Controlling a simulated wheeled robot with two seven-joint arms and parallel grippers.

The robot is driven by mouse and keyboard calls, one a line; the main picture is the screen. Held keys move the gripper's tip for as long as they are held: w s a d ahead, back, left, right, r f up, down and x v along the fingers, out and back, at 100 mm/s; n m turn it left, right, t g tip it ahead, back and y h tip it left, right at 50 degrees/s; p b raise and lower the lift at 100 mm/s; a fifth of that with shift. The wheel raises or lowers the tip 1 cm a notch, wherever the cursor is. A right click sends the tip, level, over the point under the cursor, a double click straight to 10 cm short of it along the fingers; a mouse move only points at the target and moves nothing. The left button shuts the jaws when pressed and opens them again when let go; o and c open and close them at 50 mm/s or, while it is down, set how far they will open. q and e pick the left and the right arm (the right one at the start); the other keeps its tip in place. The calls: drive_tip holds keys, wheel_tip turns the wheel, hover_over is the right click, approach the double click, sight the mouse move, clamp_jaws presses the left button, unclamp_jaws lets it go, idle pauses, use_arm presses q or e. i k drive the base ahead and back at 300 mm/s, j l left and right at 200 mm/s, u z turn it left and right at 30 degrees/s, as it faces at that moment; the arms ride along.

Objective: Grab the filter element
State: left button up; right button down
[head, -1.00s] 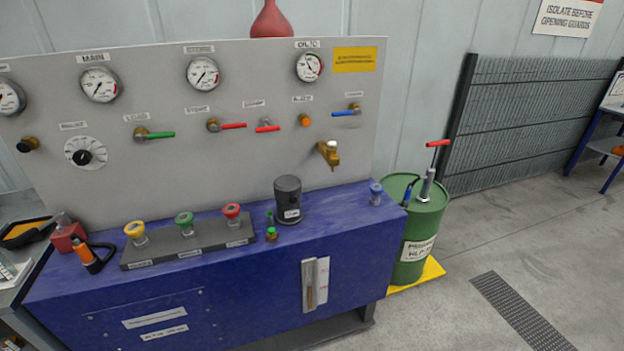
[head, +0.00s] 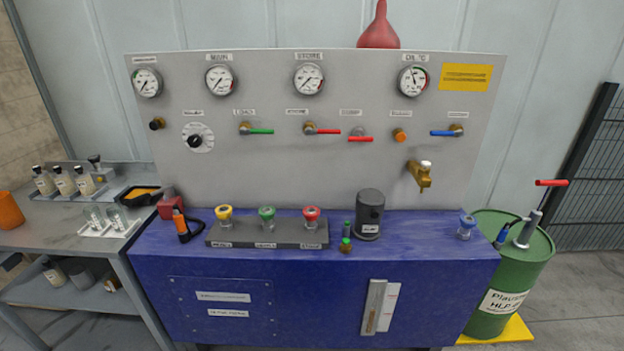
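I cannot tell for sure which thing is the filter element. A dark grey lidded canister (head: 369,214) with a small white label stands upright on the blue bench top, right of the middle; whether anything is inside is hidden. A small grey cylinder (head: 82,276) stands on the lower shelf of the side bench at left, too small to identify. Neither of my grippers is in the head view, and nothing is seen being held.
The blue bench (head: 300,262) carries a dark block (head: 268,243) with yellow, green and red knobs. A gauge panel (head: 300,180) rises behind it; a brass tap (head: 420,176) juts out. A green drum (head: 512,275) stands right. The side bench (head: 45,238) holds bottles.

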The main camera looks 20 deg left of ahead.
sight(52, 270)
drive_tip(key=u, duration=2.45)
drive_tip(key=i+z, duration=0.1)
drive_tip(key=z, duration=0.6)
drive_tip(key=i+j+z, duration=0.45)
drive_tip(key=j, duration=0.15)
drive_tip(key=i+j+z, duration=0.2)
drive_tip(key=j, duration=0.15)
drive_tip(key=j+z, duration=0.25)
drive_tip(key=i+j+z, duration=0.2)
drive_tip(key=j, duration=0.35)
drive_tip(key=i+j, duration=0.1)
drive_tip(key=j, duration=0.8)
drive_tip(key=i+j, duration=0.15)
drive_tip(key=j, duration=0.3)
drive_tip(key=i+j, duration=0.1)
drive_tip(key=j, duration=0.35)
drive_tip(key=z, duration=0.05)
